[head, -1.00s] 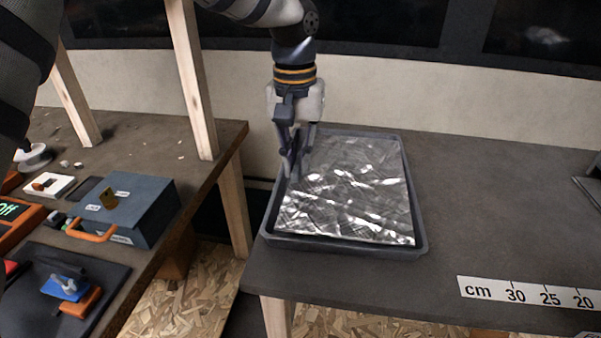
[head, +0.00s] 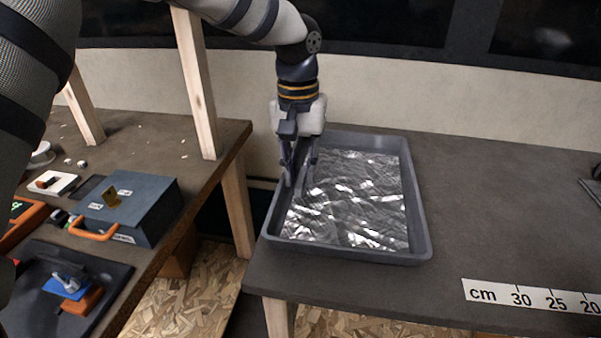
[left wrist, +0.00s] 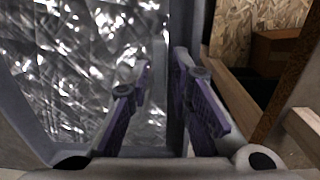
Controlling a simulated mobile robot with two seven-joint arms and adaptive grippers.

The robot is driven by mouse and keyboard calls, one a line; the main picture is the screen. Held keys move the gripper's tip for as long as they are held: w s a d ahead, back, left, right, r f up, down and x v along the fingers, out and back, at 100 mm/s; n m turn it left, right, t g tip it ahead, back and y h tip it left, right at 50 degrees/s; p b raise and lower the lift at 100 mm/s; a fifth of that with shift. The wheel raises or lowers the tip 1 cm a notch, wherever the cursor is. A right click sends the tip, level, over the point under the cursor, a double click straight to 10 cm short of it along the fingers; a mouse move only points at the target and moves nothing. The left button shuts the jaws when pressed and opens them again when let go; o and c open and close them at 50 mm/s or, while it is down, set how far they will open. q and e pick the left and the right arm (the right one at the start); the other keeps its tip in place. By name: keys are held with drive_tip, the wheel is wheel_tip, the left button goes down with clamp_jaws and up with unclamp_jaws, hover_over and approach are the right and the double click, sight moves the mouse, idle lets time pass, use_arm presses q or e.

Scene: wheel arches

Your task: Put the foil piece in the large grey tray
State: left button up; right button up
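The foil piece (head: 355,200) is a crumpled, shiny silver sheet. It lies inside the large grey tray (head: 424,225), within its walls, and appears flat on the bottom. My left gripper (head: 300,180) points down at the tray's left side, over the foil's left edge. In the left wrist view the two fingers of my left gripper (left wrist: 160,60) stand apart with nothing clamped between them. The foil (left wrist: 60,70) fills the left of that view, and its edge and the tray wall (left wrist: 192,30) show behind the fingers. My right gripper is out of view.
The tray stands on a dark table (head: 350,290) with a centimetre scale (head: 530,297) at its front right. A gap separates it from a left workbench (head: 150,140) holding a blue-grey box (head: 130,205). Wooden posts (head: 195,85) rise there.

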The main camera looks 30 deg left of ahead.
use_arm(q)
wheel_tip(320, 180, up, 11)
drive_tip(key=shift+a, duration=0.1)
idle(0.4)
